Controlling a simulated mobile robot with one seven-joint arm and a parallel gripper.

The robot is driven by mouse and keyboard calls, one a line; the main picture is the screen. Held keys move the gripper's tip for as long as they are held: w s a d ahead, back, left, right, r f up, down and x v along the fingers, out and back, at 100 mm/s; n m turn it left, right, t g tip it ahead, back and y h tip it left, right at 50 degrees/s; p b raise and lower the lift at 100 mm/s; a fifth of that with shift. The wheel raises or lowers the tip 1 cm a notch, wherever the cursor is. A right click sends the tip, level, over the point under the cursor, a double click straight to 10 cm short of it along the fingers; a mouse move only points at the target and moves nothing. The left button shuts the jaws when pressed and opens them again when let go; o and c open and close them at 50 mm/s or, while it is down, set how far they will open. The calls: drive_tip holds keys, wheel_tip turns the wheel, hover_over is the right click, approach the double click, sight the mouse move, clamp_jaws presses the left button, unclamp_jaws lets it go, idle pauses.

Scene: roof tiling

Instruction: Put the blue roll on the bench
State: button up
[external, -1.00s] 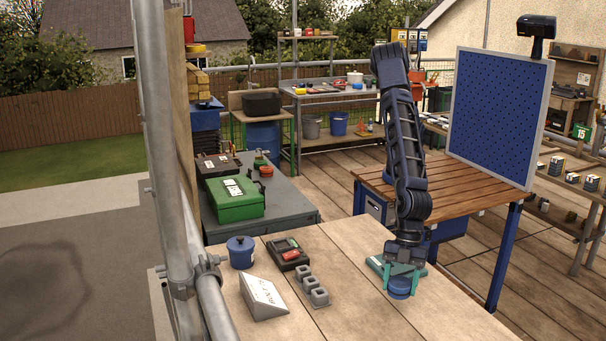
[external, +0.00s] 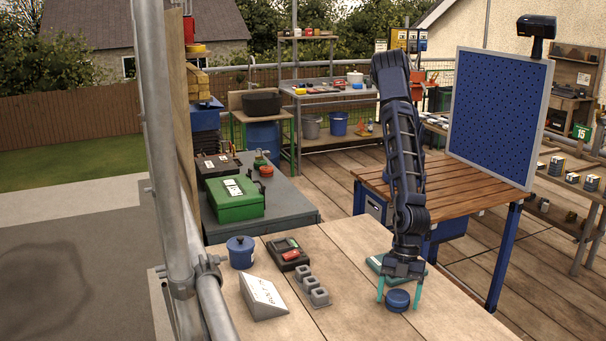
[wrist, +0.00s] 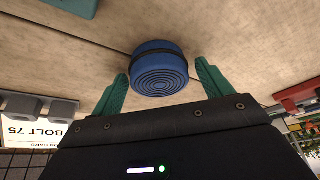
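The blue roll (external: 398,300) rests on the pale wooden top of the near bench (external: 350,318), toward its right side. In the wrist view the roll (wrist: 158,68) shows a ringed round face and a dark band. My gripper (external: 399,293) is open, with one teal finger on each side of the roll. In the wrist view gaps show between the roll and both fingertips (wrist: 160,75), so the gripper holds nothing.
A teal block (external: 374,264) lies just behind my gripper. The bench's front right is clear.

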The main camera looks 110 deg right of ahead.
drive_tip(key=v, duration=1.2)
drive_tip(key=shift+r, duration=0.15)
